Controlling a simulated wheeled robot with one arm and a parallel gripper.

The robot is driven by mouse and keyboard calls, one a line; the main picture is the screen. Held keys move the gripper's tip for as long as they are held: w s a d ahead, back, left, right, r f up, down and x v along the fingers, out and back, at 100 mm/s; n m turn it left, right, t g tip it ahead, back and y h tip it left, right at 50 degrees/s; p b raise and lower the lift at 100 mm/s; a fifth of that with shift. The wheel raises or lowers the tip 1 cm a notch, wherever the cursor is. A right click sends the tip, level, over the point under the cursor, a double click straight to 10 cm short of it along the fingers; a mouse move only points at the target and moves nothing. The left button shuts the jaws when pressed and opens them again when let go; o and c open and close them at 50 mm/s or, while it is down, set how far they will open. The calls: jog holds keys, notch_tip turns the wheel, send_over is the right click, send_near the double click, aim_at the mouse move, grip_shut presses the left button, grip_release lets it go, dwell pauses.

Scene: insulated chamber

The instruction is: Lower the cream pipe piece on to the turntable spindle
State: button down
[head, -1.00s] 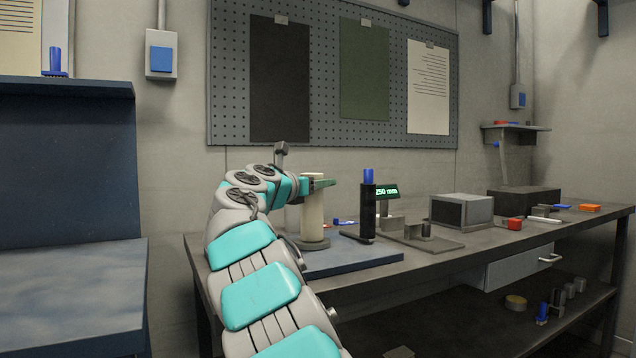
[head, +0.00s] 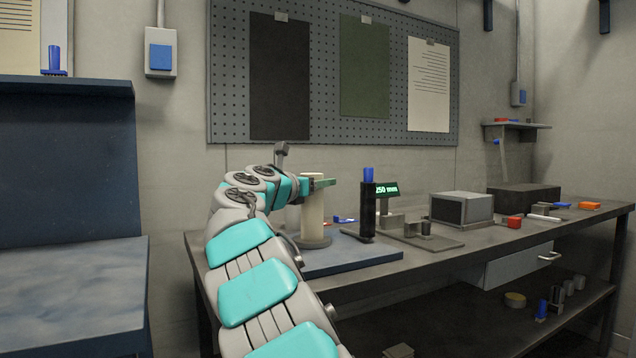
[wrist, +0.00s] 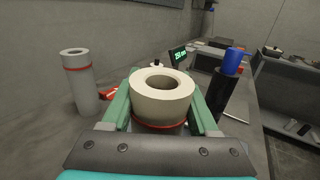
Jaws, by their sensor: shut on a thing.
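The cream pipe piece (head: 312,212) stands upright between the green fingers of my gripper (head: 319,183). In the wrist view the pipe piece (wrist: 162,97) shows its open round top, with a finger of my gripper (wrist: 163,103) on each side and a red band low on its wall. In the head view its lower end is at the round grey turntable (head: 314,242) on the blue mat. I cannot tell whether it touches the turntable. The spindle is hidden, and the pipe bore looks dark.
A black post with a blue top (head: 368,205) stands close to the right of the pipe. A grey cylinder with a red band (wrist: 77,82) stands to the left in the wrist view. A green-lit display (head: 387,191) and a grey box (head: 461,208) are further right on the bench.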

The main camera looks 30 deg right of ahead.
jog(key=shift+c, duration=0.4)
grip_release()
